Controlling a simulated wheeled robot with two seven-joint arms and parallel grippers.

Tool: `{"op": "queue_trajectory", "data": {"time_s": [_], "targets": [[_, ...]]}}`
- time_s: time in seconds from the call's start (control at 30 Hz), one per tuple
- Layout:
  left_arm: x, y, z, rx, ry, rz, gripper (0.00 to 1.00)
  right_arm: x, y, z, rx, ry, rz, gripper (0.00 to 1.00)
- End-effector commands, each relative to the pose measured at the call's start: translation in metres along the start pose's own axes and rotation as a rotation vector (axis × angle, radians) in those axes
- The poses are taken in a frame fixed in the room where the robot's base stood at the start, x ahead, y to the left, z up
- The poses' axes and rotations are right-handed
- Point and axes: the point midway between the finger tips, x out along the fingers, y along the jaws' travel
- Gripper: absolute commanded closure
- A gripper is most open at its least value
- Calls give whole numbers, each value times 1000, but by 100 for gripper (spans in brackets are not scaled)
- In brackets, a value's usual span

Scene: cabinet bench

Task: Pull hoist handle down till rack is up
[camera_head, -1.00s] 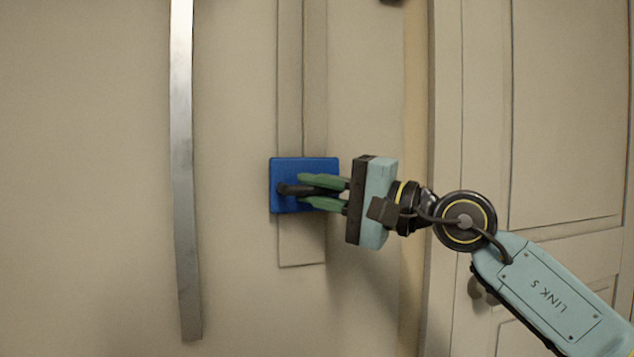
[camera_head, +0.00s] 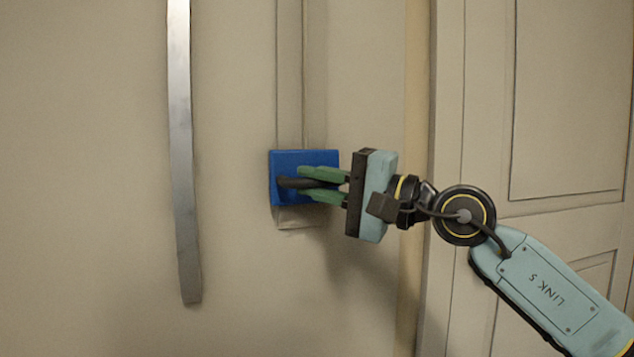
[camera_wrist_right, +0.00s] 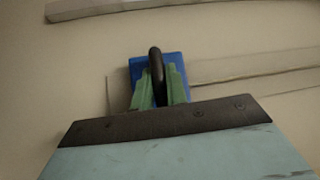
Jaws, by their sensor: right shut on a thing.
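The hoist handle is a black bar (camera_head: 290,183) standing out from a blue slider block (camera_head: 305,157). The block sits on a pale vertical rail (camera_head: 289,80), close to the rail's bottom end. My right gripper (camera_head: 312,184) comes in from the right, its green fingers shut on the black handle. In the right wrist view the handle (camera_wrist_right: 155,62) stands between the two fingers, with the blue block (camera_wrist_right: 172,60) behind it. The rack is not in view. My left gripper is not in view.
A long grey metal strip (camera_head: 181,150) runs vertically on the wall left of the rail. A panelled cream door (camera_head: 565,100) with its frame stands at the right, behind my right arm. The wall between strip and rail is bare.

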Motion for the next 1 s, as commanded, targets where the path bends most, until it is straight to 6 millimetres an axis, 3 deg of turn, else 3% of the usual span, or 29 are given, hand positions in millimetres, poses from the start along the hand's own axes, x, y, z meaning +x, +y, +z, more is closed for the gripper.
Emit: {"op": "queue_trajectory", "data": {"time_s": [0.03,0.07,0.2,0.57,0.77,1.0], "targets": [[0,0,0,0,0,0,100,0,2,0,1,-1,5,100],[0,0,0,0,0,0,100,0,2,0,1,-1,5,83],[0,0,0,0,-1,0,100,0,1,0,1,-1,3,65],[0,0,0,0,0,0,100,-5,2,0,1,0,4,64],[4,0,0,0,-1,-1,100,-38,2,-2,2,4,5,64],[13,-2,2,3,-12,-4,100,-93,1,-1,1,4,2,64]]}}
